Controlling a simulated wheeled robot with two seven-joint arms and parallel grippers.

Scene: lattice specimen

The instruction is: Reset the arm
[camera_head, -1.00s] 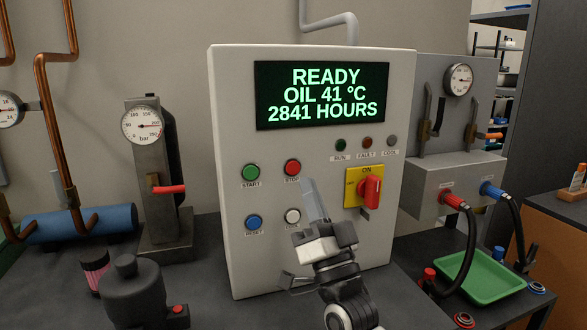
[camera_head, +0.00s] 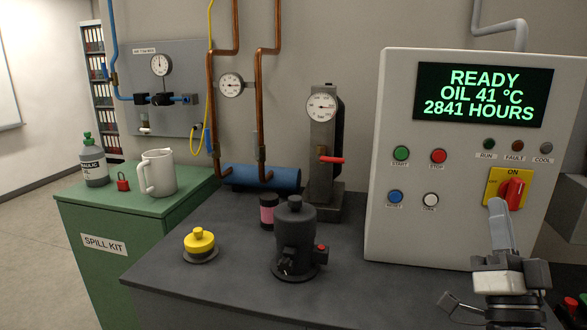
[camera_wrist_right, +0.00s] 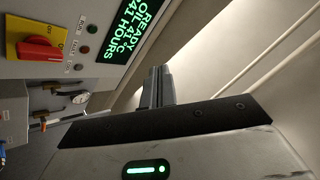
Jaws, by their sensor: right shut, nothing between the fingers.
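My right gripper (camera_head: 499,222) is in front of the lower right of the control panel (camera_head: 385,150) in the head view, its fingers pointing up. It is shut and empty. Its fingers (camera_wrist_right: 156,86) also show closed together in the right wrist view. The panel display (camera_head: 483,93) reads READY, OIL 41 °C, 2841 HOURS. The red knob on its yellow plate (camera_head: 493,182) is just above the fingertips in the head view. My left gripper is not in view.
A dark pump-like body (camera_head: 296,240) and a yellow-capped part (camera_head: 199,243) stand on the dark bench (camera_head: 220,290). A green cabinet (camera_head: 90,240) at left bears a jug (camera_head: 160,172), a bottle (camera_head: 92,163) and a red padlock (camera_head: 123,181). The front middle of the bench is clear.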

